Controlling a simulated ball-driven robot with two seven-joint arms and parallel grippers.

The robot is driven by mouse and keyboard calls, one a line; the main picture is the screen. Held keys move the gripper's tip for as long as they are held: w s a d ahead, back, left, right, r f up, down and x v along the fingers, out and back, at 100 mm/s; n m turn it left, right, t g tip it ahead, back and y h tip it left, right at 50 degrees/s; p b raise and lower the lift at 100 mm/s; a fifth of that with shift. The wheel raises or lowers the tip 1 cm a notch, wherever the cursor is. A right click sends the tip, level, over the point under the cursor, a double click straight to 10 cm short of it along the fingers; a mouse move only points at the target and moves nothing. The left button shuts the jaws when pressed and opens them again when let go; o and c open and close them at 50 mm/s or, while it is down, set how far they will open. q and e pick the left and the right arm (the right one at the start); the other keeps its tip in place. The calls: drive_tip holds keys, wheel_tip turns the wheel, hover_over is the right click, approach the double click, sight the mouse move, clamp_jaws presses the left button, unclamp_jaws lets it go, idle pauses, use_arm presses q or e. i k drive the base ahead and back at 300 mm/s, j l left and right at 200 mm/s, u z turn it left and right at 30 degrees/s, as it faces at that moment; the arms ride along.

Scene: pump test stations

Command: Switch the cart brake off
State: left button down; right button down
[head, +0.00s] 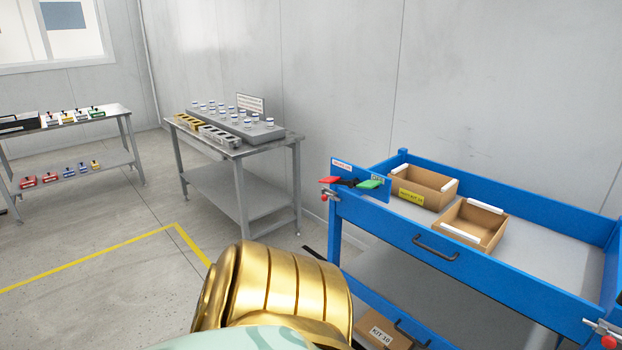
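The blue cart (452,248) stands at the right of the head view, against the grey wall. At its near left corner is a blue plate with a small label too small to read. On that plate sits the brake lever (348,182), a black pivot with a red end (329,180) on the left and a green end (370,184) on the right. I cannot tell from its look which setting it is in. Neither of my grippers shows in this view. A gold part of my own body fills the lower middle and hides the floor beside the cart.
Two open cardboard boxes (471,247) sit on the cart top, and another box (381,331) lies low down. A red-knobbed clamp (328,196) sticks out at the corner. A grey table (231,151) holds trays of small jars. Open floor with yellow lines (95,262) lies left.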

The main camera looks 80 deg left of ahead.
sight(355, 181)
drive_tip(key=u, duration=2.3)
